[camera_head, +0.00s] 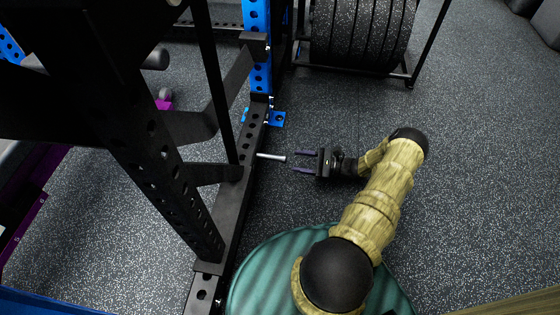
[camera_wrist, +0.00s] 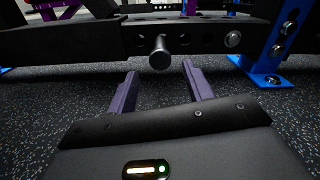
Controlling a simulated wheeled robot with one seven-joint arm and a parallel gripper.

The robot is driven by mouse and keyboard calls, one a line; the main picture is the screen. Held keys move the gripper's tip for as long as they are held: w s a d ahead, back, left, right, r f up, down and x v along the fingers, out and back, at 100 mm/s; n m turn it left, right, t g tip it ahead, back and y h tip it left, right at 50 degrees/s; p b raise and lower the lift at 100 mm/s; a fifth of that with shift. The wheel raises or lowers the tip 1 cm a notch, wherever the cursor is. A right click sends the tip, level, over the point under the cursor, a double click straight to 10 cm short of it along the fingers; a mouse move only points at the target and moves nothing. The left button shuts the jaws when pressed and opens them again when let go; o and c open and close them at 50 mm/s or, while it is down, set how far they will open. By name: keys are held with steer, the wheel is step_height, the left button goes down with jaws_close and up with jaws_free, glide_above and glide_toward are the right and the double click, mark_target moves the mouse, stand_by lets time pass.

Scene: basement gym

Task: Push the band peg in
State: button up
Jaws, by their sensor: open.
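The band peg (camera_head: 271,157) is a short silver pin sticking out to the right from the black base rail of the rack (camera_head: 250,130). My gripper (camera_head: 296,160) has two purple fingers and is open and empty. Its fingertips are just right of the peg's end in the head view. In the wrist view my gripper (camera_wrist: 160,75) has the peg beyond its fingertips. I cannot tell whether anything touches.
A blue upright with a foot plate (camera_head: 278,119) stands at the rail's far end; its foot (camera_wrist: 262,72) is at the right in the wrist view. Black weight plates (camera_head: 362,30) sit on a rack at the back. The speckled floor (camera_head: 480,190) at right is clear.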

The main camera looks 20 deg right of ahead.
mark_target(280, 158)
steer(key=b+x, duration=0.3)
steer(key=x, duration=0.4)
steer(key=shift+f, duration=0.15)
steer(key=shift+w+a, duration=0.25)
steer(key=shift+a, duration=0.15)
steer(key=shift+c, duration=0.4)
jaws_close()
